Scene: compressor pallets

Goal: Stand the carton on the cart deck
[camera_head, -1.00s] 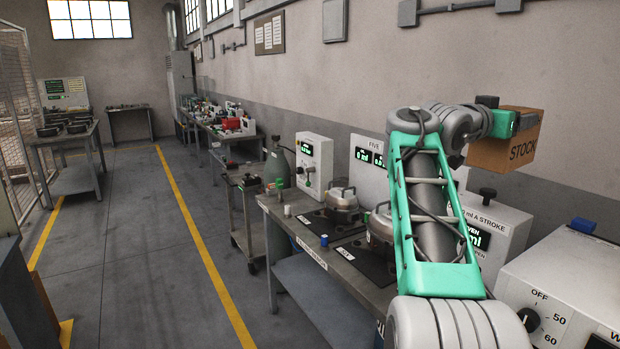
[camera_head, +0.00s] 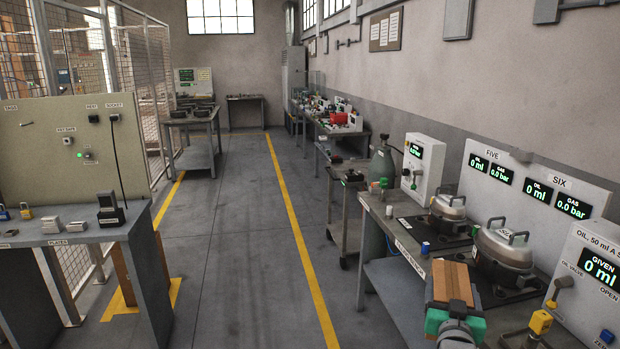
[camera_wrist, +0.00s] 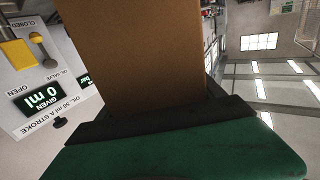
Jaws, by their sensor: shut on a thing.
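A brown carton (camera_head: 452,280) is held in my gripper (camera_head: 452,302) at the lower right of the head view, beside the near bench. My gripper, green with dark fingers, is shut on the carton. In the wrist view the carton (camera_wrist: 135,45) rises from between the fingers (camera_wrist: 165,125) and fills the upper middle. The cart (camera_head: 345,212) is a grey trolley on castors, further along the aisle past the bench end. Its upper deck carries a few small dark items, hard to make out. The carton is well apart from the cart.
The bench (camera_head: 405,240) on the right carries compressors (camera_head: 503,255) and gauge boxes (camera_head: 425,160). A panelled workbench (camera_head: 75,232) stands at left. The aisle floor around the yellow line (camera_head: 297,232) is clear.

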